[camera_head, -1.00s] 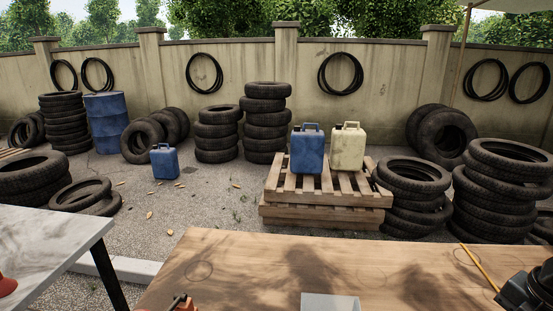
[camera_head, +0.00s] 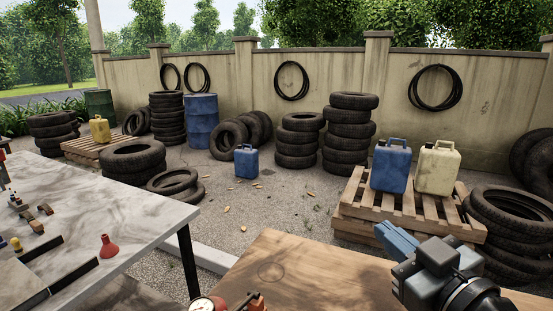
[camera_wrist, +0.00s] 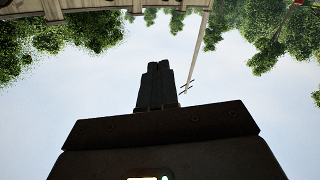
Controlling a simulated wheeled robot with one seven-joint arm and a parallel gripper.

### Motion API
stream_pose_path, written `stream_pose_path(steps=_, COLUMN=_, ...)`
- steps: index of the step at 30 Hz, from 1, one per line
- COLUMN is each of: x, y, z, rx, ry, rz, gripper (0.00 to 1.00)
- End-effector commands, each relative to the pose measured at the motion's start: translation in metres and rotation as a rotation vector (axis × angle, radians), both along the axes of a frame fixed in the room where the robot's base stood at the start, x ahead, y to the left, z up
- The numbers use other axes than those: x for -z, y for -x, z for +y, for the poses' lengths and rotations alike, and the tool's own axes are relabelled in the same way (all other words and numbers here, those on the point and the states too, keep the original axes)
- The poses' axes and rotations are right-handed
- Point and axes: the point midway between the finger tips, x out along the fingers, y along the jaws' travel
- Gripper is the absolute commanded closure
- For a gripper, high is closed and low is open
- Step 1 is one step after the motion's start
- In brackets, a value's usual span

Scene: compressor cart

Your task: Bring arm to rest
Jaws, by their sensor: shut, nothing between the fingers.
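My gripper (camera_wrist: 159,66) shows in the wrist view as two dark fingers side by side, touching, with nothing between them. Behind them is open sky. In the head view my wrist and gripper (camera_head: 384,233) are at the lower right, above the wooden table (camera_head: 310,268), pointing up and to the left. No other thing touches the fingers.
A marble-topped table (camera_head: 120,225) with a red funnel (camera_head: 108,247) and small parts stands at the left. A gauge (camera_head: 203,304) shows at the bottom edge. Beyond are a pallet (camera_head: 410,215) with blue (camera_head: 391,168) and cream (camera_head: 437,168) cans, and tyre stacks (camera_head: 349,130).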

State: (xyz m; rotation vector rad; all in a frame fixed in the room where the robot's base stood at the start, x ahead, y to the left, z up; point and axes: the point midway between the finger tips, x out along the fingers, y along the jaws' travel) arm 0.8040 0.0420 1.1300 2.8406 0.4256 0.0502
Motion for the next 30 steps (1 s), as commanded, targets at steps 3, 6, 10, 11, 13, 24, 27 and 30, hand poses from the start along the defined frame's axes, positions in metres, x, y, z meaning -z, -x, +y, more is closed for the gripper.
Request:
stream_pose_path(steps=3, x=0.017, y=0.018, z=0.013, rx=0.069, ry=-0.161, rz=0.016, gripper=1.00)
stream_pose_path(steps=6, x=0.035, y=0.039, z=0.019, rx=0.133, ry=-0.271, rz=0.040, gripper=1.00)
stream_pose_path(steps=10, x=0.066, y=0.073, z=0.024, rx=0.217, ry=-0.381, rz=0.086, gripper=1.00)
stream_pose_path(steps=11, x=0.073, y=0.082, z=0.024, rx=0.236, ry=-0.399, rz=0.096, gripper=1.00)
stream_pose_path(steps=13, x=0.091, y=0.106, z=0.025, rx=0.278, ry=-0.437, rz=0.125, gripper=1.00)
stream_pose_path(steps=24, x=0.160, y=0.257, z=0.009, rx=0.419, ry=-0.430, rz=0.260, gripper=1.00)
stream_pose_path(steps=27, x=0.165, y=0.299, z=-0.003, rx=0.418, ry=-0.383, rz=0.283, gripper=1.00)
stream_pose_path(steps=30, x=0.165, y=0.334, z=-0.017, rx=0.400, ry=-0.329, rz=0.296, gripper=1.00)
